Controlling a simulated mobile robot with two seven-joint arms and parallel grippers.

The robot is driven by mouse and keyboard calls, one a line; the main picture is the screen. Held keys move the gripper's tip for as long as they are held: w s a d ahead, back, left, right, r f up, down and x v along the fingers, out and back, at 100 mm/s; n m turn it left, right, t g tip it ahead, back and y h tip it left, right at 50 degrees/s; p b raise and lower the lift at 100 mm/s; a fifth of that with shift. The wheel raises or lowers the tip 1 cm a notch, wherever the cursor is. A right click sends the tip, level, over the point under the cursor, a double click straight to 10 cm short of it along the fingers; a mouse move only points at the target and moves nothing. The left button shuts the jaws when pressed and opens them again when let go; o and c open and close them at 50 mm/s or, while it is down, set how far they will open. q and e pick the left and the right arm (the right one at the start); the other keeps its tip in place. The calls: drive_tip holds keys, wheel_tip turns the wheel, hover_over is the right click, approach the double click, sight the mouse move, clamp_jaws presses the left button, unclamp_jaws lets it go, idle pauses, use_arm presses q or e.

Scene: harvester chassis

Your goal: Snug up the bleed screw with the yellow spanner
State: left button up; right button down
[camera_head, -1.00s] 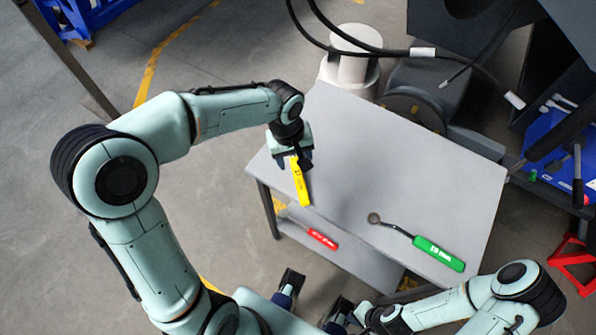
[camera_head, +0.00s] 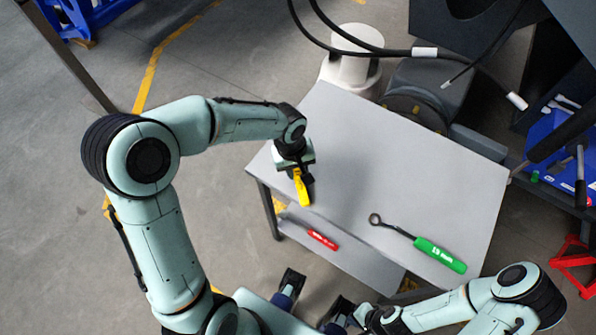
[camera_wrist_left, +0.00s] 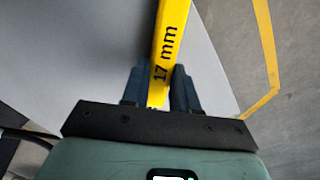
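The yellow spanner (camera_head: 301,188) lies at the left front edge of the grey table, its handle end reaching the edge. In the left wrist view its handle (camera_wrist_left: 167,45) reads "17 mm". My left gripper (camera_head: 300,179) is down over it, its two dark fingers (camera_wrist_left: 160,88) close against both sides of the handle. The head end of the spanner is hidden. My right arm (camera_head: 450,308) is folded at the bottom right; its gripper is too unclear at the lower edge to judge. I cannot make out the bleed screw.
A green-handled spanner (camera_head: 440,255) lies on the front right of the table (camera_head: 400,170). A red-handled tool (camera_head: 322,239) lies on the lower shelf (camera_head: 350,258). Black hoses (camera_head: 390,50) hang over the back. A blue tray (camera_head: 560,145) stands at right. The table's middle is clear.

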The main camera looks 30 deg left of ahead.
use_arm(q)
clamp_jaws()
drive_tip(key=shift+r, duration=0.1)
drive_tip(key=shift+r, duration=0.45)
wheel_tip(320, 180, up, 19)
drive_tip(key=p, duration=0.3)
unclamp_jaws()
clamp_jaws()
